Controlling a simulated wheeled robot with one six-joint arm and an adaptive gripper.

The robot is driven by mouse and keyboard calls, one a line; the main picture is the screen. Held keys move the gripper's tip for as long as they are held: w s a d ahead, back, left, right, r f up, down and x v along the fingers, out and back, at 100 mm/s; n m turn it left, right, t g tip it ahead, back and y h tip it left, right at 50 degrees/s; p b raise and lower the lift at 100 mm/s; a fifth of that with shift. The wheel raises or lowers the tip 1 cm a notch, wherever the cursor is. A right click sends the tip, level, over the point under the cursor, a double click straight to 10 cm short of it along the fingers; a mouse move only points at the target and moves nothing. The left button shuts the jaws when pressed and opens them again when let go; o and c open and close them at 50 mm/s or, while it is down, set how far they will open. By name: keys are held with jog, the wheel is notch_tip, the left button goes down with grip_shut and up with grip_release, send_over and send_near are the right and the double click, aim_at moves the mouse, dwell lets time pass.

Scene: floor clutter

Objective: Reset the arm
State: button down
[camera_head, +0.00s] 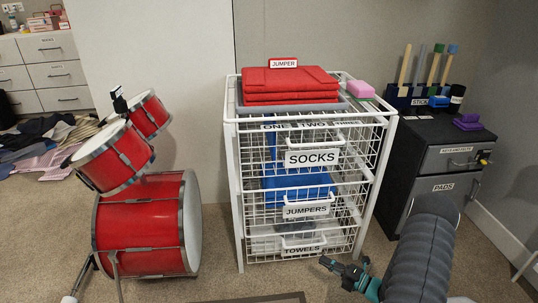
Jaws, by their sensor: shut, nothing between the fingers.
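My arm comes in at the lower right, with a grey ribbed sleeve over it. My gripper (328,263) has dark fingers and a teal body. It points left, low in front of the white wire drawer unit (233,180), near the TOWELS drawer (303,249). The fingers look closed and hold nothing. I cannot tell whether they touch the unit.
Red folded jumpers (290,82) lie on the wire unit beside a pink block (360,88). A red drum set (140,235) stands left. A black cabinet (405,170) stands right. Clothes (45,140) lie far left. Carpet is clear between drums and unit.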

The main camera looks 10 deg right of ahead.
jog(key=s+a+f+n+g+y, duration=0.2)
jog(key=s+a+n+g, duration=0.35)
jog(key=s+n, duration=0.4)
jog(key=s+a+r+n+g+h+p, duration=0.1)
jog(key=s+r+n+g+h, duration=0.35)
jog(key=r+n+g, duration=0.8)
jog(key=s+a+r+n+t+h+p, duration=0.1)
jog(key=s+r+n+t+h+p, duration=0.1)
jog(key=r+n, duration=0.5)
jog(key=s+a+r+n+t+h+p, duration=0.2)
jog(key=s+r+n+t+h, duration=0.3)
jog(key=r, duration=1.2)
jog(key=s+a+r+n+t+h+p, duration=0.1)
jog(key=s+r+n, duration=0.4)
jog(key=r+n, duration=0.6)
jog(key=r+t+h+p, duration=0.1)
jog(key=t+h, duration=0.1)
jog(key=shift+a+r+t+p, duration=0.15)
jog(key=shift+a+t+p, duration=0.2)
jog(key=shift+a+t, duration=0.05)
jog(key=shift+s, duration=0.1)
